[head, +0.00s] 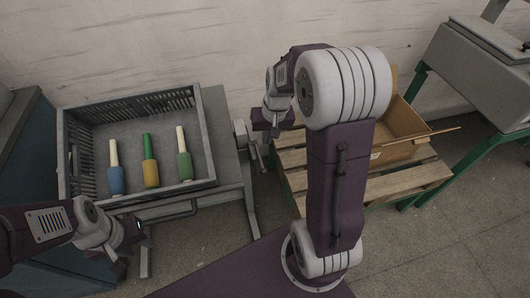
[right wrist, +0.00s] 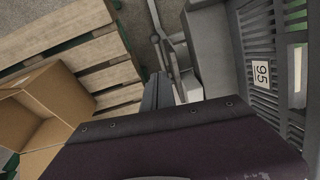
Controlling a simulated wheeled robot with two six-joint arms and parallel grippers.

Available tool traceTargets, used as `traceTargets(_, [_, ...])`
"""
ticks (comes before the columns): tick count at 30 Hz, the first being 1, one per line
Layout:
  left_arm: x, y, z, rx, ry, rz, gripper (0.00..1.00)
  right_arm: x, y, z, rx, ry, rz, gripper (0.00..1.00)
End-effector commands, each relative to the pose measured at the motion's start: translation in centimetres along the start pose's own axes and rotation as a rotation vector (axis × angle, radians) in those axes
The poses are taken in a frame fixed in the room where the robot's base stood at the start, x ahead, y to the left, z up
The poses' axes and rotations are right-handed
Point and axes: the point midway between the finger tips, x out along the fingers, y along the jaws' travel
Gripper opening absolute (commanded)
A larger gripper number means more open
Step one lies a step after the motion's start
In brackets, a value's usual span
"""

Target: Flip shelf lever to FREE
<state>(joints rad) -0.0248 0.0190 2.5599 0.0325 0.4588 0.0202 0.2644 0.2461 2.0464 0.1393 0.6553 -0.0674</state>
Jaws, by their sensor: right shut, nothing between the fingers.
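A grey shelf (head: 224,125) carries the crate. A pale grey bracket with a thin lever (head: 254,153) is at the shelf's right side, and the lever also shows in the right wrist view (right wrist: 157,42). I cannot read a FREE mark or tell the lever's setting. My right gripper (head: 268,130) is shut and empty, close to the lever at the shelf's right edge. Its fingers (right wrist: 158,92) point toward the lever in the right wrist view; I cannot tell whether they touch it. My left gripper (head: 133,238) is in front of the shelf, its jaw opening unclear.
A grey slatted crate (head: 140,99) on the shelf holds blue, yellow and green wound cones. A wooden pallet (head: 408,180) with an open cardboard box (head: 400,150) stands to the right. A green-legged machine (head: 470,70) is at the far right.

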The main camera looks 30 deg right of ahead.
Motion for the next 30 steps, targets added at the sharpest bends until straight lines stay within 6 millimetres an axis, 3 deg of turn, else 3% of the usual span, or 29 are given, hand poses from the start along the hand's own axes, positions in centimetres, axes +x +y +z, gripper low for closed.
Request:
traceTargets(10, [-0.3, 0.0, 0.0, 0.0, 0.0, 0.0, 0.36, -0.2, 0.2, 0.0, 0.007, 0.0, 0.002, 0.0])
traceTargets(14, [0.1, 0.0, 0.0, 0.0, 0.0, 0.0, 0.36, 0.6, 0.2, 0.0, 0.006, -0.003, 0.001, 0.0])
traceTargets(28, [3.7, -0.1, 0.4, 0.0, 0.0, 0.0, 0.36, 10.4, 0.3, 0.1, 0.007, -0.003, 0.002, 0.0])
traceTargets(30, [4.2, -0.1, 0.4, 0.0, 0.0, 0.0, 0.36, 11.2, 0.2, 1.1, 0.005, -0.003, 0.002, 0.0])
